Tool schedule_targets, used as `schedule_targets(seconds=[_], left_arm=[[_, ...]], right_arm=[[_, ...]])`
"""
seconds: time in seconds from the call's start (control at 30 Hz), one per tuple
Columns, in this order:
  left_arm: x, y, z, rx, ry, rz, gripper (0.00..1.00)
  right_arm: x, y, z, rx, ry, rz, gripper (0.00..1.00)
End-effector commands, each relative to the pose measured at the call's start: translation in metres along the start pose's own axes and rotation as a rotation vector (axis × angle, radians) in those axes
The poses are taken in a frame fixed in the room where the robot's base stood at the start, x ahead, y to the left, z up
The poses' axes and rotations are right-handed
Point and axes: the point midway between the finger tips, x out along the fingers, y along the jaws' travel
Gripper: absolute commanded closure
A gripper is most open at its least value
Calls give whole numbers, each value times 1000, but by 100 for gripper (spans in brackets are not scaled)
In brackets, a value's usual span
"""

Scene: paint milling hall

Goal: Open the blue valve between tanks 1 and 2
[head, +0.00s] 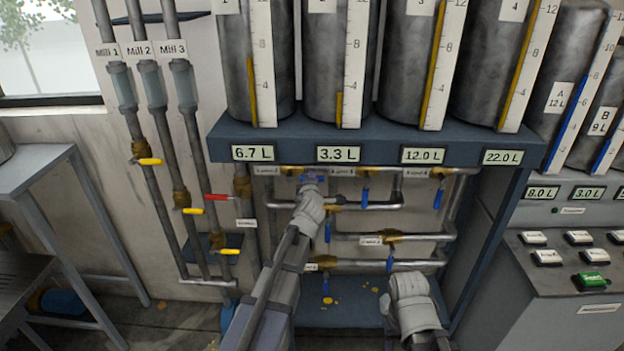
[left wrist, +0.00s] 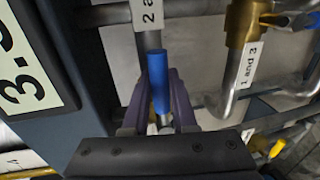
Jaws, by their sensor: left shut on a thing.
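My left gripper (head: 311,187) reaches the pipes under the tanks in the head view. In the left wrist view its purple fingers (left wrist: 162,105) are shut on a blue valve handle (left wrist: 157,75). In the head view this handle (head: 313,179) shows as a small blue patch beside the small label below the 3.3 L display; the gripper hides much of it. Tank 1 (head: 240,60) stands above the 6.7 L display and tank 2 (head: 322,75) above the 3.3 L one. My right gripper (head: 408,284) is low at right, apart from the valves; its jaws cannot be made out.
Other blue handles hang nearby, at right (head: 365,193), below (head: 327,230) and lower right (head: 390,260). Mill pipes with yellow handles (head: 149,161) and a red handle (head: 217,197) stand at left. The tank shelf (head: 375,130) overhangs the pipes. A button console (head: 570,260) is at right.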

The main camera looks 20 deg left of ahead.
Motion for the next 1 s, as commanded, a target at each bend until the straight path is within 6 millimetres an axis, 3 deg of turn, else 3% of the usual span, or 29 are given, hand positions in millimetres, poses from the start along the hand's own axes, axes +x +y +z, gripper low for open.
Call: schedule_targets(seconds=[0.37, 0.4, 0.63, 1.0], left_arm=[[0, 1, 0, -6, -3, 3, 100], [0, 1, 0, -6, -3, 3, 72], [0, 1, 0, -5, -2, 2, 46], [-4, 1, 0, -4, -2, 1, 44]], right_arm=[[0, 0, 0, 0, 0, 0, 50], [0, 0, 0, 0, 0, 0, 50], [0, 0, 0, 0, 0, 0, 50], [-1, 0, 0, 0, 0, 0, 50]])
